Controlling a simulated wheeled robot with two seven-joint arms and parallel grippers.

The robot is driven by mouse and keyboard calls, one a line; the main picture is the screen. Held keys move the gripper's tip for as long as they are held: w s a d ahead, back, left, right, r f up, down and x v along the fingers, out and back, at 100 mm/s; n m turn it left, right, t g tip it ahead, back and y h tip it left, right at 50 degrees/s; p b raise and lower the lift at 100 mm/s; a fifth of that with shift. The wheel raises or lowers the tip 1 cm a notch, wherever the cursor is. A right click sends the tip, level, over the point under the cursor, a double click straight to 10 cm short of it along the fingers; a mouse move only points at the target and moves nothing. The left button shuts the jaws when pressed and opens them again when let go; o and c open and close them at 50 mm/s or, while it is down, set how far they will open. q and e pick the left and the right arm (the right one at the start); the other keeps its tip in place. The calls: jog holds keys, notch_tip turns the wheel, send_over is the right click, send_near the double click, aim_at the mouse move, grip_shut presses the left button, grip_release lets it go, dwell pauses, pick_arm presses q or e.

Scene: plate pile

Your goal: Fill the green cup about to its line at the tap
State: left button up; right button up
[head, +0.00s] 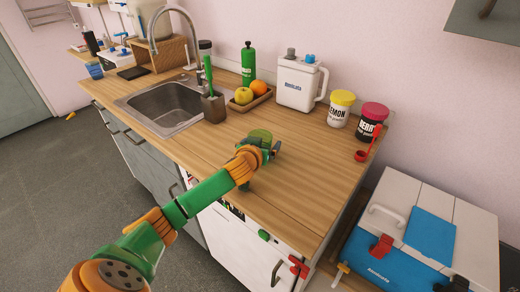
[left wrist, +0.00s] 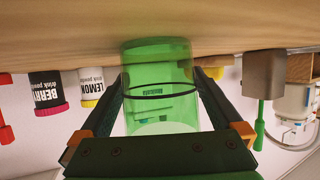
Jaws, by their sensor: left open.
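The green cup (head: 261,134) is see-through and stands on the wooden counter, partly hidden behind my left gripper (head: 268,152) in the head view. In the left wrist view, which is upside down, the cup (left wrist: 158,70) shows with a dark line around it. My left gripper's fingers (left wrist: 160,105) are open, one on each side of the cup. I cannot tell whether they touch it. The chrome tap (head: 178,12) arches over the sink (head: 168,105), left of the cup. My right gripper is not in view.
A white jug (head: 299,84), lemon tub (head: 341,108) and berry tub (head: 370,122) stand behind. The counter right of the cup is clear.

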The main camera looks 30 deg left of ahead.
aim_at(263, 132)
pick_arm(q)
jog(key=c, duration=1.3)
jog(key=shift+r, duration=0.45)
jog(key=r, duration=0.3)
jog(key=shift+s+d+r, duration=0.1)
jog(key=shift+s+r, duration=0.05)
jog(key=shift+s, duration=0.2)
jog(key=a+r+b+v, duration=0.1)
jog(key=b+v, duration=0.6)
jog(key=v, duration=0.8)
notch_tip(263, 132, up, 2)
jog(key=shift+r, duration=0.1)
jog(key=shift+w, duration=0.15)
